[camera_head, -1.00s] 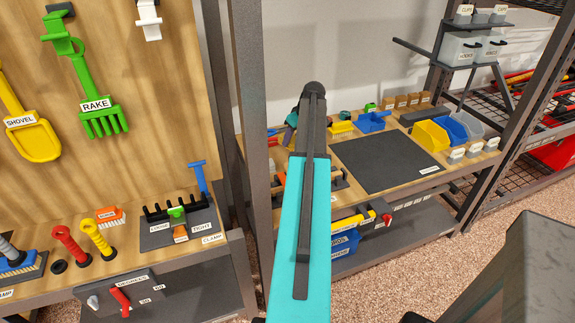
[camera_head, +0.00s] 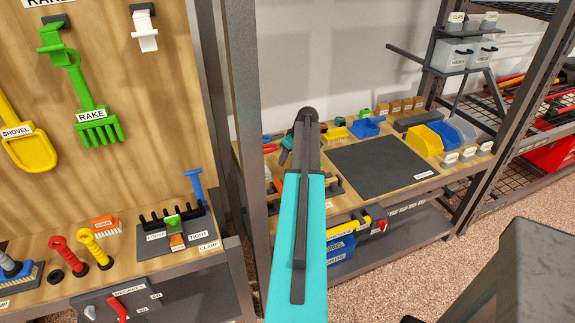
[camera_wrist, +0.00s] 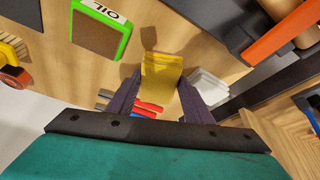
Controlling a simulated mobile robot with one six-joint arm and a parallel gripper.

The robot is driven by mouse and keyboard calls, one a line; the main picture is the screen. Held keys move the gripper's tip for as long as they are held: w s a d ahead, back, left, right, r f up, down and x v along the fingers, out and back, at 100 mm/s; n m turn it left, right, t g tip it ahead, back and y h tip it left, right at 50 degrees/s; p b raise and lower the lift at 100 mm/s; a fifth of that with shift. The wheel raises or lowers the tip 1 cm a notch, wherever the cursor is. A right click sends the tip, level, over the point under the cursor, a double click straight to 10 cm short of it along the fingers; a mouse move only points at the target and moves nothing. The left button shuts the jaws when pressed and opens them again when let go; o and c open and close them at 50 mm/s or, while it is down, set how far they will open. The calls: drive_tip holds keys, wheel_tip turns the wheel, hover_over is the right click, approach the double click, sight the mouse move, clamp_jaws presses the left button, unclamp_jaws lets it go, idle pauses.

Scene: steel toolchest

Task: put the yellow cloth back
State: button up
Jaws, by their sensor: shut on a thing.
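The yellow cloth (camera_wrist: 160,78) shows in the wrist view as a yellow folded piece between the two dark fingers of my gripper (camera_wrist: 161,84). My gripper is shut on it. The fingers lie along its left and right sides, and a wooden surface is behind it. I cannot tell whether the cloth touches that surface. In the head view my teal and black arm hides the gripper, and I cannot make out the cloth there.
In the wrist view a green-edged OIL block (camera_wrist: 100,32) lies upper left and a white stacked item (camera_wrist: 206,90) just right of the fingers. In the head view a bare dark mat (camera_head: 380,166) is right of my arm, with yellow and blue bins (camera_head: 424,140) beyond.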

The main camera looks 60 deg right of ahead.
drive_tip(key=shift+f, duration=0.1)
drive_tip(key=shift+w+f+p, duration=0.1)
drive_tip(key=shift+f+p, duration=0.35)
drive_tip(key=shift+f, duration=1.35)
drive_tip(key=shift+f, duration=0.1)
drive_tip(key=o, duration=0.9)
drive_tip(key=shift+o, duration=0.2)
drive_tip(key=shift+r, duration=0.2)
drive_tip(key=b+v, duration=0.2)
drive_tip(key=v, duration=1)
